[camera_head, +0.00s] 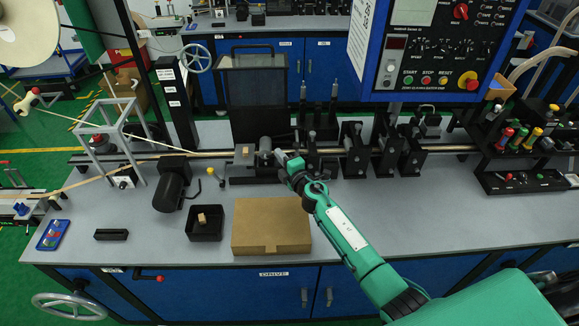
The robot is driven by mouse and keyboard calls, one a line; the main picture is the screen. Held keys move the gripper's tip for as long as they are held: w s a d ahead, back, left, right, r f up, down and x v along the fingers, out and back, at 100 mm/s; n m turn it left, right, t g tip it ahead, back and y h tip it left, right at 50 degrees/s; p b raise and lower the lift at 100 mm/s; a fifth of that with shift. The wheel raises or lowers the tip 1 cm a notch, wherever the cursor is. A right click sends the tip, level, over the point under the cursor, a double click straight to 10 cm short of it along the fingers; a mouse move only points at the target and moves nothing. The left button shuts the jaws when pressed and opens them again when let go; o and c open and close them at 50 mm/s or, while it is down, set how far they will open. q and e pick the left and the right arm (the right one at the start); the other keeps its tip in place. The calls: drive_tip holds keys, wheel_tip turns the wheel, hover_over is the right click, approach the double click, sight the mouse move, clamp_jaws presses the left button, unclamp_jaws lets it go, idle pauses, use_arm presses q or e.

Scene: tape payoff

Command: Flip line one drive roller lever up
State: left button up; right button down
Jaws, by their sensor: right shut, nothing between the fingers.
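My right gripper (281,156) is shut and empty. It is at the tip of my green arm, which reaches in from the lower right. It is just right of a small grey cylinder (265,145) on the machine line in the middle of the table; I cannot tell whether they touch. A small lever with a yellow knob (211,171) stands left of the gripper, beside a black motor (172,185). I cannot tell for sure which part is the drive roller lever. My left gripper is not in view.
A brown box (271,226) and a black tray (204,224) with a small block lie in front of the line. Black roller stands (354,150) follow to the right. A blue control panel (433,50) hangs above. The table's front right is clear, apart from my arm.

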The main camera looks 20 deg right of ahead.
drive_tip(key=d, duration=0.3)
drive_tip(key=shift+w+d, duration=0.15)
drive_tip(key=shift+d, duration=0.25)
drive_tip(key=d+m+b, duration=0.1)
drive_tip(key=b, duration=0.1)
drive_tip(key=d+m+t+b, duration=0.1)
drive_tip(key=m+b, duration=0.1)
drive_tip(key=b, duration=0.1)
drive_tip(key=s+d+m+t+b, duration=0.1)
drive_tip(key=m+b, duration=0.1)
drive_tip(key=b, duration=0.1)
drive_tip(key=shift+d+r, duration=0.2)
drive_tip(key=shift+d, duration=0.15)
idle(0.3)
